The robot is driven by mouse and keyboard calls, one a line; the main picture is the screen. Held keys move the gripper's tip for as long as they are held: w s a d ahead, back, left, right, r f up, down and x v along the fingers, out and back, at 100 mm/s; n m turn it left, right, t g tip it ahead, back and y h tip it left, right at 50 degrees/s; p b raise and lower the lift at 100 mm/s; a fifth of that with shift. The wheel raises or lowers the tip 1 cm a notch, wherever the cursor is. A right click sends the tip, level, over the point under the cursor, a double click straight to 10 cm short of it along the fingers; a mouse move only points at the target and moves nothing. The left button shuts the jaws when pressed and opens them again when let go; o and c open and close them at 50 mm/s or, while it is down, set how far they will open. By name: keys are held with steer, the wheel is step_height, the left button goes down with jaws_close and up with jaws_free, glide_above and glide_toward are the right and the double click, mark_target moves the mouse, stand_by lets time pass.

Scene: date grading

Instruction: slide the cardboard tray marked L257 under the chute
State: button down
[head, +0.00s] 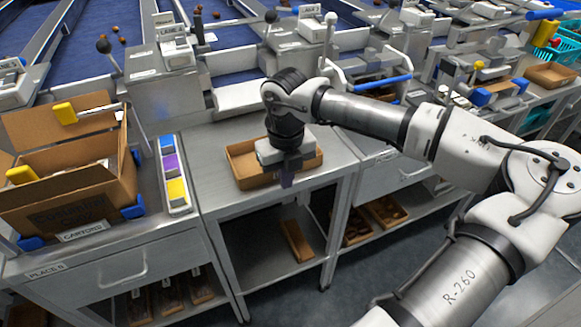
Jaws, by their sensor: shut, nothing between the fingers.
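A shallow brown cardboard tray (240,172) sits on the grey metal bench in the middle of the head view. No L257 mark can be read on it. My gripper (287,181) is shut and empty, pointing down at the tray's near side. It covers part of the tray, and I cannot tell whether it touches the cardboard. A pale metal chute-like lip (238,97) stands behind the tray, at the foot of a blue lane. The tray appears in front of this lip.
A large open carton box (75,205) and a strip of blue, purple and yellow blocks (174,172) stand to the left. Another tray (297,240) lies on the shelf below. A blue-handled bar (382,82) is to the right. Bare bench (215,196) shows left of the tray.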

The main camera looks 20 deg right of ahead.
steer(key=shift+w, duration=0.95)
